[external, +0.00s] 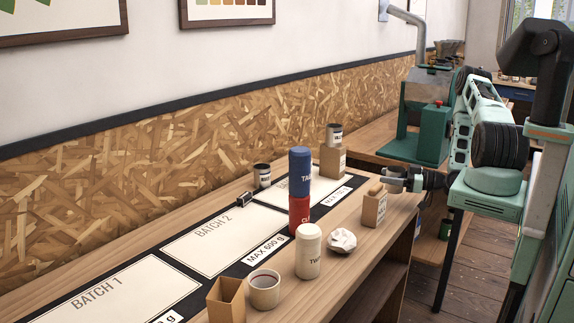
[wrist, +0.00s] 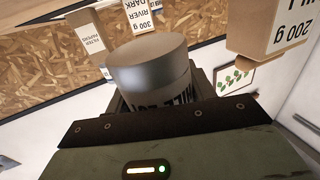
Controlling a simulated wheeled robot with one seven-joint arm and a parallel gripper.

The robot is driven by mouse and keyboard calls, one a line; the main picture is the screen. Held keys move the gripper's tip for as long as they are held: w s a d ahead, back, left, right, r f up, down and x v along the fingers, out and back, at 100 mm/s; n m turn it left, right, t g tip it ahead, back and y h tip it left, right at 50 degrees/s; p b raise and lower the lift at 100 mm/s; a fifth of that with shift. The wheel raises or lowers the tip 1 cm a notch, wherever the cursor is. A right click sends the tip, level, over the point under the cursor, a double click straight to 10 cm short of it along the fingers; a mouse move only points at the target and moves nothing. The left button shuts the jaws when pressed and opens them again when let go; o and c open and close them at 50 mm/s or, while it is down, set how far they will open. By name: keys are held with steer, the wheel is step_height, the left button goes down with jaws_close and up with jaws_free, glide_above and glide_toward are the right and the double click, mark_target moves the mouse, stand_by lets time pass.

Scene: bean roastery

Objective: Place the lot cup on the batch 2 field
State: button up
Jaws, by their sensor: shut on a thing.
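My gripper (external: 394,180) is at the right end of the bench, just right of a small brown bag. In the wrist view it is shut on a grey metal cup (wrist: 152,75) with a dark-lettered label, only partly readable; I take it for the lot cup. Its lower part is hidden by the gripper. In the external view the held cup is too small to make out clearly. The batch 2 field (external: 215,245) is a white rectangle on the black mat, left of the gripper and across the bench. Its middle is bare.
A blue canister (external: 300,172) on a red one (external: 299,213) stands between gripper and field.

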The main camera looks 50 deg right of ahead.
steer(key=shift+f+p, duration=0.5)
steer(key=shift+f, duration=2.05)
steer(key=shift+f, duration=0.15)
steer(key=o, duration=1.1)
steer(key=shift+s+d+f, duration=0.1)
steer(key=shift+s, duration=0.05)
steer(key=b+v, duration=0.5)
steer(key=v, duration=1.1)
steer(key=shift+s+r, duration=0.1)
steer(key=shift+r, duration=0.1)
steer(key=shift+o, duration=0.5)
steer(key=shift+s+r, duration=0.1)
steer(key=shift+s, duration=0.4)
